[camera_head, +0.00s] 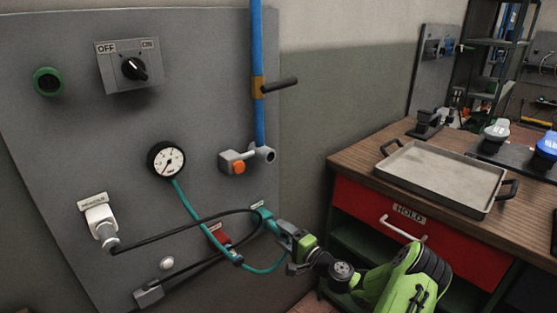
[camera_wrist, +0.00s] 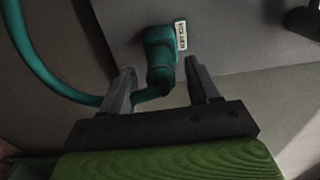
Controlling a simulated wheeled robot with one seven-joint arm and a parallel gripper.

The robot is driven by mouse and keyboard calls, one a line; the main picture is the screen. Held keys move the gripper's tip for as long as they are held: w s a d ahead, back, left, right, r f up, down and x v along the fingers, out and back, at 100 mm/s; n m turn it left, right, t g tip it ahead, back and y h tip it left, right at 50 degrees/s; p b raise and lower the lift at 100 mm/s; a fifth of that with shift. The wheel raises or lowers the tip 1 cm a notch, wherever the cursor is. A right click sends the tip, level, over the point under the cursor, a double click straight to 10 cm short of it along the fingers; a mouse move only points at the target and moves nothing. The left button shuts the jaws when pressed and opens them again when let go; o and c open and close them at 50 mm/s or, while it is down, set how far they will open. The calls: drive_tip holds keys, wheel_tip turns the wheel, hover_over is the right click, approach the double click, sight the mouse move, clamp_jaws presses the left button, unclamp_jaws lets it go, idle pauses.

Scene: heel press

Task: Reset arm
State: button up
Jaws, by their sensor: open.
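My gripper (camera_wrist: 160,84) is open, with its two dark fingers standing on either side of a teal hose connector (camera_wrist: 161,55) in the wrist view. A gap shows between the connector and each finger. In the head view my gripper (camera_head: 284,240) is in front of the lower right of the grey panel (camera_head: 215,90). The teal connector (camera_head: 264,214) sits at the panel beside a small label. My green arm reaches in from the lower right, bent low near the workbench. Whether a finger touches the connector cannot be told.
A teal hose (camera_head: 187,200) and black cables (camera_head: 185,232) loop close by my gripper. A gauge (camera_head: 166,160), an OFF/ON switch (camera_head: 134,69) and a blue pipe (camera_head: 257,50) are on the panel. A workbench with a metal tray (camera_head: 440,180) and red drawer (camera_head: 380,227) stands right.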

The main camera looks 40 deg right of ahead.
drive_tip(key=s+p, duration=0.2)
drive_tip(key=s, duration=1)
drive_tip(key=shift+d, duration=0.2)
drive_tip(key=w+a+r+n+g+y, duration=0.15)
drive_tip(key=a+r+n+g, duration=0.25)
drive_tip(key=a+n+g, duration=0.55)
drive_tip(key=a+r+n+g+y, duration=0.3)
drive_tip(key=a+n+g, duration=0.15)
drive_tip(key=a, duration=1.05)
drive_tip(key=s+a+r+n+t+h+p, duration=0.1)
drive_tip(key=s+a+r+n+h, duration=0.15)
drive_tip(key=s+r, duration=0.45)
drive_tip(key=s+a+r+n+t+h, duration=0.1)
drive_tip(key=s+a+r+h, duration=0.3)
drive_tip(key=s, duration=0.5)
wheel_tip(320, 180, up, 14)
drive_tip(key=y+p, duration=0.1)
drive_tip(key=p, duration=1.2)
drive_tip(key=shift+w+d+r, duration=0.2)
drive_tip(key=shift+w+r, duration=0.05)
drive_tip(key=shift+w, duration=0.1)
